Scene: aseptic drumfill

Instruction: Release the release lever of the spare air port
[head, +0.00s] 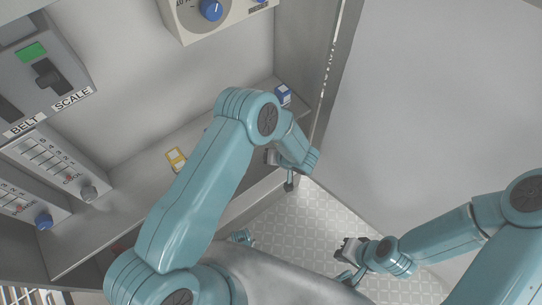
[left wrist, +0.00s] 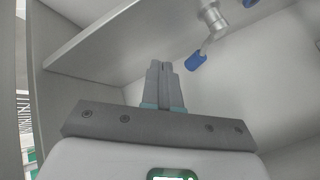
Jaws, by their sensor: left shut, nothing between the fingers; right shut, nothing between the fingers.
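In the left wrist view, a metal fitting (left wrist: 225,20) hangs at the top right under a shelf. A bent lever with a blue grip (left wrist: 196,62) angles down from it. I cannot tell whether this is the spare air port's release lever, as no label shows. My left gripper (left wrist: 166,66) is shut and empty, its fingertips left of the blue grip and apart from it. In the head view, my left gripper (head: 289,185) is at the front edge of the shelf, and the fitting is hidden there. My right gripper (head: 349,250) is shut and empty, low over the floor.
A panel labelled BELT and SCALE (head: 45,75) and switch boxes (head: 55,160) stand at the left. A box with a blue knob (head: 212,10) is at the top. Yellow (head: 176,160) and blue (head: 283,94) small items lie on the shelf (head: 135,190). The patterned floor (head: 300,220) looks clear.

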